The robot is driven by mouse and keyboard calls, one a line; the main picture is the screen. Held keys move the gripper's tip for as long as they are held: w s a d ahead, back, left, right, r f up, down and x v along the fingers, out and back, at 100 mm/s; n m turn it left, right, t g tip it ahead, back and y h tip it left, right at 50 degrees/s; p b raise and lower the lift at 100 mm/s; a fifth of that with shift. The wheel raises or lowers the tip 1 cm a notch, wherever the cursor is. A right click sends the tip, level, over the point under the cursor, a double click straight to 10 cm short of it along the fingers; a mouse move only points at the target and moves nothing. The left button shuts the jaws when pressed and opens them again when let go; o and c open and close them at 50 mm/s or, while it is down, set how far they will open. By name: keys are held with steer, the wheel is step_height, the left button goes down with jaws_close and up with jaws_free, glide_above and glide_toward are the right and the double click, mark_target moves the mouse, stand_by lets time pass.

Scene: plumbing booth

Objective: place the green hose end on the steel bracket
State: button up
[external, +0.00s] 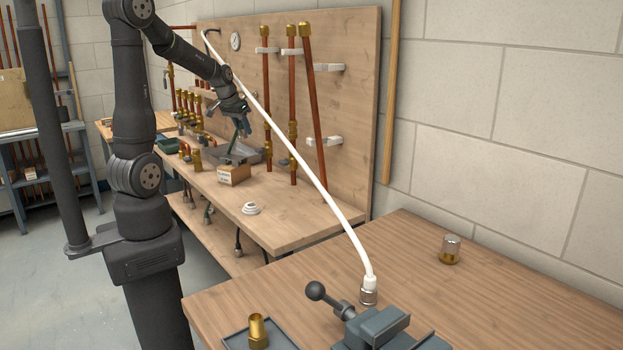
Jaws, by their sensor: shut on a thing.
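My gripper (242,125) is above the long bench, in front of the wooden back panel. It is shut on a small green piece (240,131), which looks like the green hose end. A dark length slants down from it towards a grey metal tray-like piece (246,157) on the bench. The jaws are small and partly hidden, so the exact grip is unclear. I cannot pick out the steel bracket with certainty.
Copper pipes (292,100) stand against the panel. A small cardboard box (234,175) and white rings (250,209) sit on the bench. A vise (375,328) is in front.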

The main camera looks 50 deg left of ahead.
steer(key=a+f, duration=0.1)
steer(key=a, duration=0.2)
steer(key=a+f, duration=0.2)
steer(key=a, duration=0.1)
steer(key=a+f, duration=0.2)
steer(key=a, duration=0.1)
steer(key=shift+s+f, duration=0.1)
steer(key=shift+f, duration=2.1)
steer(key=o, duration=1)
steer(key=shift+f, duration=0.15)
steer(key=v, duration=1.2)
